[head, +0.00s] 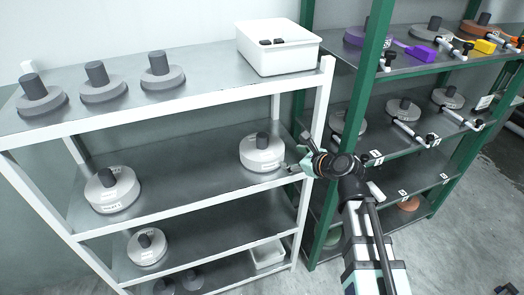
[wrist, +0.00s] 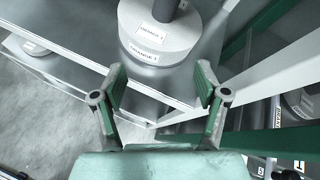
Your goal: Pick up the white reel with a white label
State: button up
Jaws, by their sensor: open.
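A white reel (head: 262,155) with a dark grey hub stands on the right of the white rack's middle shelf. In the wrist view this reel (wrist: 185,42) is near the top centre, with white labels on its top and side that seem to read "ORANGE 1". My gripper (head: 289,168) is just right of it in the head view. In the wrist view my gripper (wrist: 160,86) is open and empty, its green-padded fingers apart and short of the reel's near side. Similar labelled white reels stand at the left of that shelf (head: 112,192) and on the shelf below (head: 148,250).
The white rack's right post (head: 318,110) is close to my gripper. A green rack (head: 370,95) with more reels stands to the right. Grey reels (head: 103,88) and a white bin (head: 278,55) are on the white rack's top. The middle shelf between its reels is clear.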

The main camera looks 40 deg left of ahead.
notch_tip(320, 180, up, 3)
jog(key=a+m, duration=0.1)
jog(key=m, duration=0.2)
jog(key=p, duration=0.3)
send_near(266, 138)
jog(key=shift+y, duration=0.4)
jog(key=x, duration=0.6)
jog(key=shift+s, duration=0.3)
jog(key=shift+w+f+p+x, duration=0.15)
jog(key=shift+p+x, duration=0.4)
jog(key=shift+x, duration=1.1)
jog(key=shift+w+f+p+x, duration=0.15)
jog(key=shift+p+x, duration=0.4)
jog(key=shift+x, duration=1.05)
jog(key=shift+d+r, duration=0.1)
jog(key=shift+d, duration=0.1)
grip_shut()
